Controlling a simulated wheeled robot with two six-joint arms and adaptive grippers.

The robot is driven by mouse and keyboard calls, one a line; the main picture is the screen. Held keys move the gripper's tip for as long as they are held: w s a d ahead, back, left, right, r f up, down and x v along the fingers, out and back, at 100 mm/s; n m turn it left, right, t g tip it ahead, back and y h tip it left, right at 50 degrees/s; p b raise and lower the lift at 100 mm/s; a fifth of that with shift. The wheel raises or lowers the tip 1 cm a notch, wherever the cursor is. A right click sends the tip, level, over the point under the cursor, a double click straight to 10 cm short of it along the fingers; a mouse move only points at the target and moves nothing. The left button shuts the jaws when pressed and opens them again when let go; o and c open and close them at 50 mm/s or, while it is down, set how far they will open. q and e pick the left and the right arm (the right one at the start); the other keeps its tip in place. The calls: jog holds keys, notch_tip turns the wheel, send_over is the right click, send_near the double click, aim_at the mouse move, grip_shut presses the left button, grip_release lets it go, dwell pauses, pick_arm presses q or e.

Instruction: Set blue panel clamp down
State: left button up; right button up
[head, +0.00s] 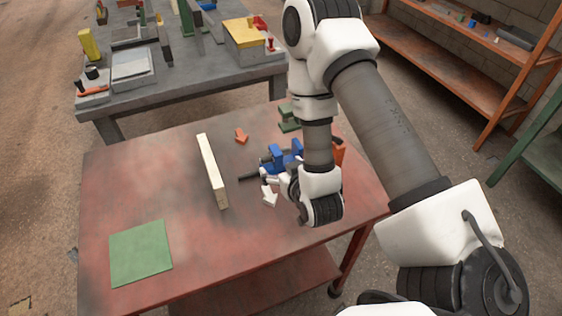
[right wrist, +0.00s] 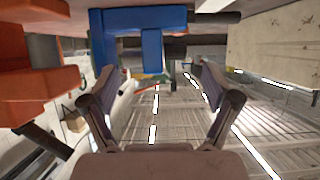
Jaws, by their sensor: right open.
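The blue panel clamp (head: 283,155) stands on the red table, right of an upright cream board (head: 212,170). In the right wrist view, which looks upside down, the blue clamp (right wrist: 140,30) lies ahead of the fingers, near the gap between them. My right gripper (head: 275,180) is low over the table, beside the clamp on its near side; its fingers are partly hidden by the wrist. In the right wrist view its fingers (right wrist: 160,100) are spread, with nothing held between them. The left gripper is out of view.
An orange clamp (head: 338,150) stands right of the blue one, partly behind my arm. A green clamp (head: 288,118) is behind. A green square (head: 140,252) lies at the left front. A grey bench (head: 180,85) stands behind.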

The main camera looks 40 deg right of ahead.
aim_at(271, 157)
jog(key=shift+b+x, duration=0.3)
jog(key=shift+x, duration=0.7)
jog(key=shift+w+r+p, duration=0.2)
jog(key=shift+w+p, duration=0.55)
jog(key=shift+w, duration=0.35)
jog(key=shift+x, duration=1.15)
jog(key=shift+w+f, duration=0.35)
jog(key=shift+w, duration=0.05)
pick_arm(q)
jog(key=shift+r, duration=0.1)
pick_arm(e)
jog(key=shift+s+r, duration=0.1)
jog(key=c, duration=1.6)
